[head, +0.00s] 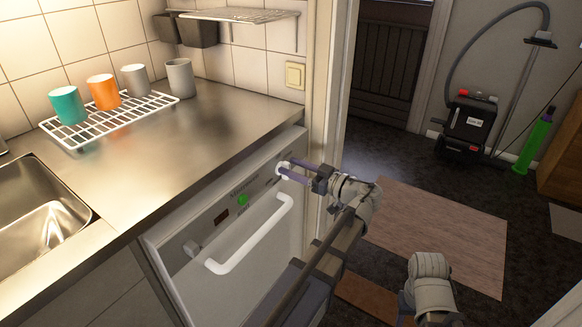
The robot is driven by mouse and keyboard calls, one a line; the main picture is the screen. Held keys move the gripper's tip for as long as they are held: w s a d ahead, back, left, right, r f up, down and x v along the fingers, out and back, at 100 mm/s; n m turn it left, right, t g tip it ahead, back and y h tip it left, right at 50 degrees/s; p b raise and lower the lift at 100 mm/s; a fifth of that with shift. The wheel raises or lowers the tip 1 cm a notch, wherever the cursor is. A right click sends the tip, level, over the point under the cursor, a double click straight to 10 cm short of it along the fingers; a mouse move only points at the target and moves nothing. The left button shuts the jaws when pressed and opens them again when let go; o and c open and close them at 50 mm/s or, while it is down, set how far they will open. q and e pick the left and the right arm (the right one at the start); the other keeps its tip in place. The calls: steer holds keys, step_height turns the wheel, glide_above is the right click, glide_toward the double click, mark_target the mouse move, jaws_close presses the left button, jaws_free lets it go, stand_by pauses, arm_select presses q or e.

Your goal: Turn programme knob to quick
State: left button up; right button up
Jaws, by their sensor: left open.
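The dishwasher front (185,285) stands under the steel worktop, with a slanted control panel along its top. A round white knob (281,169) is at the right end of the panel. My left gripper (283,169) is open, its two purple-grey fingers reaching to this knob, one on each side. Whether they touch it I cannot tell. The gripper partly covers the knob, and the panel lettering is too small to read. A second, greyish knob (192,248) is at the panel's left end. My right gripper is out of view; only part of its arm shows at lower right.
A green button (242,199) and a small dark display (221,215) sit on the panel. The white door handle (252,236) sticks out below. A rack (150,103) with cups stands on the worktop (205,120). A sink (40,205) is at left. The floor at right holds a rug (440,230) and vacuum cleaner (465,125).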

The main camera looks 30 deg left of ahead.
arm_select(q)
steer(key=shift+a, duration=0.5)
jaws_close()
stand_by(0.3)
